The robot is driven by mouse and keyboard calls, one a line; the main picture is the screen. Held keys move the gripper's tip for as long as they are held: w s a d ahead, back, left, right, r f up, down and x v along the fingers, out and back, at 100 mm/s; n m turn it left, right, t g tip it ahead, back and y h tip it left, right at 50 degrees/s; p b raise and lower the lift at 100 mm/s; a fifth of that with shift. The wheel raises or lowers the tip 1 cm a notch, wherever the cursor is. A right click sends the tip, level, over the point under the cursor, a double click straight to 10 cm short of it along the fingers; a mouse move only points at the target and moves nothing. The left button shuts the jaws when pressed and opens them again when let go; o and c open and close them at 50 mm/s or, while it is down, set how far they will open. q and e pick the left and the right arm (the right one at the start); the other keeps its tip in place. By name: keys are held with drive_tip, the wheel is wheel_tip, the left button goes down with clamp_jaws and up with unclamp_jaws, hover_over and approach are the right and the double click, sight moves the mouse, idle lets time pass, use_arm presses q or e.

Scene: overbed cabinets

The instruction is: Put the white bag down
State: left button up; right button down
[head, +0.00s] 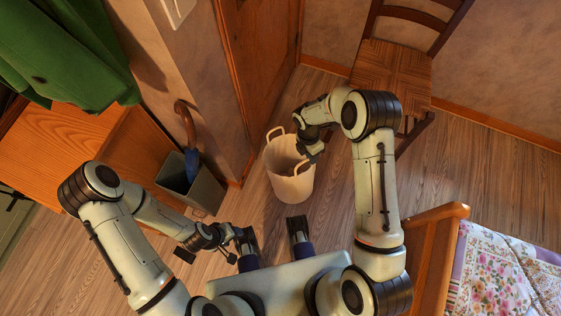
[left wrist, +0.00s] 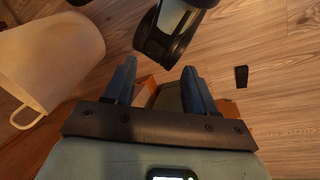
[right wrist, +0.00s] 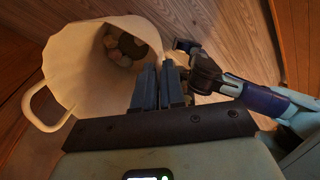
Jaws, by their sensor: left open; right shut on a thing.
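The white bag (head: 289,188) is cream-coloured, open-topped and has two loop handles. It stands out against the wood floor in the middle of the head view; I cannot tell whether its bottom touches the floor. My right gripper (head: 308,155) is shut on it at its rim or near handle; the fingers (right wrist: 159,78) hide the exact spot. In the right wrist view the bag (right wrist: 85,65) holds several roundish things. The left wrist view shows its side (left wrist: 45,55). My left gripper (left wrist: 160,82) is open and empty, low and left of the bag.
A grey bin (head: 192,188) with a blue umbrella stands left of the bag by the wall corner. A wooden chair (head: 392,72) is behind right, and a bed (head: 505,270) with a wooden frame is at lower right. Bare floor (head: 325,200) lies around the bag.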

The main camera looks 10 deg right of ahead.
drive_tip(key=w+d+f+n+t+h+b, duration=0.2)
drive_tip(key=w+f+n+b, duration=0.15)
drive_tip(key=f+n, duration=0.45)
drive_tip(key=m+t+y+b, duration=0.1)
drive_tip(key=t+y+b, duration=0.15)
drive_tip(key=b, duration=0.25)
hover_over(303, 167)
drive_tip(key=shift+g, duration=0.35)
wheel_tip(303, 167, down, 13)
drive_tip(key=shift+s+f, duration=0.15)
drive_tip(key=shift+f, duration=0.05)
use_arm(q)
drive_tip(key=w+a+f+t+y+b, duration=0.1)
drive_tip(key=w+a+f+t, duration=0.2)
drive_tip(key=w+f, duration=0.5)
drive_tip(key=shift+a+f+n+y, duration=0.3)
drive_tip(key=shift+a+f+n, duration=0.15)
drive_tip(key=shift+f, duration=1.05)
use_arm(e)
drive_tip(key=shift+f, duration=2.1)
drive_tip(key=c, duration=1.2)
unclamp_jaws()
use_arm(q)
drive_tip(key=shift+s+f, duration=0.15)
drive_tip(key=shift+f, duration=0.05)
